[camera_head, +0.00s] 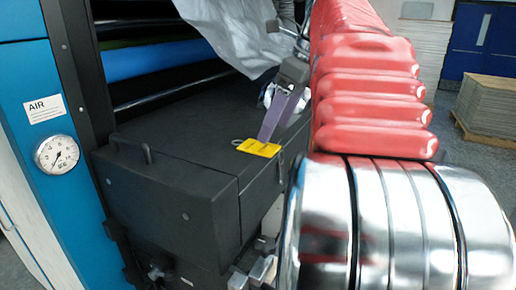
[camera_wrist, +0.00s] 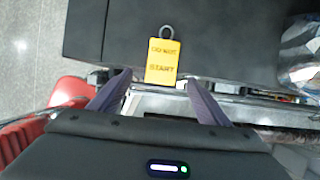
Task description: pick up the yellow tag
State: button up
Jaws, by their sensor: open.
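The yellow tag (camera_head: 257,148) lies flat near the front right edge of the black machine cover, with a grey ring at its left end. In the wrist view the tag (camera_wrist: 162,62) reads "DO NOT START" and its ring points away from me. Part of the tag reaches past the cover's edge. My gripper (camera_wrist: 157,84) is open, with one purple finger on each side of the tag's lower end and a gap on both sides. In the head view one purple finger of my gripper (camera_head: 271,124) shows just behind the tag; the other is hidden.
The black cover (camera_head: 170,190) has a handle at its left. A crumpled clear plastic sheet (camera_head: 235,35) hangs above it. A silvery wrapped thing (camera_wrist: 302,55) lies right of the tag. A pressure gauge (camera_head: 56,153) is on the blue panel.

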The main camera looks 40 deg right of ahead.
aim_at(263, 148)
jog(key=shift+x, duration=2.6)
jog(key=shift+w, duration=0.2)
jog(key=c, duration=1.1)
jog(key=shift+d+r, duration=0.1)
jog(key=shift+r, duration=0.05)
jog(key=shift+c, duration=0.2)
notch_tip(263, 148, up, 10)
